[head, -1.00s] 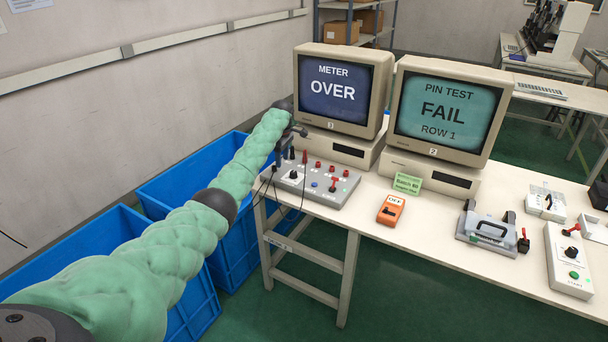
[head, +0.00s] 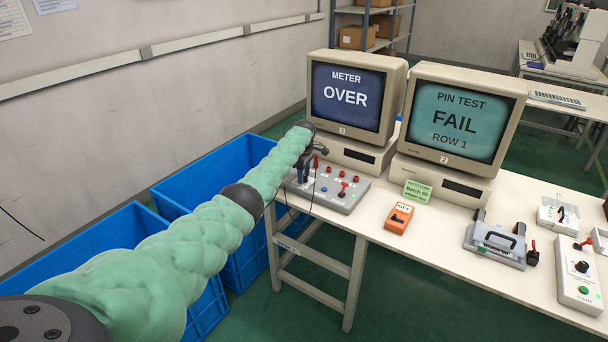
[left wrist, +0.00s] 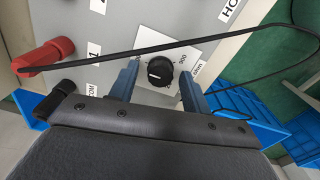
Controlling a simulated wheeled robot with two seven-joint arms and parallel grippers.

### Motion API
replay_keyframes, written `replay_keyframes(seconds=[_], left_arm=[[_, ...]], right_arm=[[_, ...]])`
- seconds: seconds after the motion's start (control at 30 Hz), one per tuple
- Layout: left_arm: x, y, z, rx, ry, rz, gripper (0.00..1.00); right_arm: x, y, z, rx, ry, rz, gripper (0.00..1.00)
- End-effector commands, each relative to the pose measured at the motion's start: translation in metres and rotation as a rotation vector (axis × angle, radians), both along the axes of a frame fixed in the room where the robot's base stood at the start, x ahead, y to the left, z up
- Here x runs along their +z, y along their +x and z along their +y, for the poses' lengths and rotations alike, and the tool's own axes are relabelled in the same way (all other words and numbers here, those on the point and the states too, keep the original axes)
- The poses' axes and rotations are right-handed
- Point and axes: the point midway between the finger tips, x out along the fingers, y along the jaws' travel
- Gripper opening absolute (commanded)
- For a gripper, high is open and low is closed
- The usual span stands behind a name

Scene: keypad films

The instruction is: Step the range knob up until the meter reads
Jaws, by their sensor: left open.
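The meter monitor (head: 346,96) reads "METER OVER". The grey meter panel (head: 341,199) stands below it at the table's left end. My left gripper (head: 303,178) is over the panel's left part and hides the range knob in the head view. In the left wrist view the black range knob (left wrist: 160,71) shows between the two blue fingertips of my open left gripper (left wrist: 159,76). Dark gaps show on both sides, so the fingers are not closed on it. I cannot tell how deep they reach. The scale print around the knob is partly hidden. My right gripper is out of view.
A black lead (left wrist: 170,46) crosses the left wrist view close to the knob, from a red plug (left wrist: 44,55). A black plug (left wrist: 56,100) is near the left finger. A second monitor (head: 455,118) reads "PIN TEST FAIL ROW 1". An orange device (head: 398,218) lies right of the panel.

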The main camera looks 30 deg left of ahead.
Motion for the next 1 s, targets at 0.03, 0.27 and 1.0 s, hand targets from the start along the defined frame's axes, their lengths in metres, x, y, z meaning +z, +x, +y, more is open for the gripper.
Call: replay_keyframes(seconds=[0.03, 0.27, 1.0], left_arm=[[0.0, 0.0, 0.0, 0.0, 0.0, 0.0, 0.48], [0.0, 0.0, 0.0, 0.0, 0.0, 0.0, 0.4], [0.001, 0.0, -0.001, -0.161, 0.0, 0.001, 0.03]], right_arm=[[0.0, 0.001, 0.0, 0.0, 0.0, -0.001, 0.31], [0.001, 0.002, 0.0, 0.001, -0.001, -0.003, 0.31], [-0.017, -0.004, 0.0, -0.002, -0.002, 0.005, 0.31]])
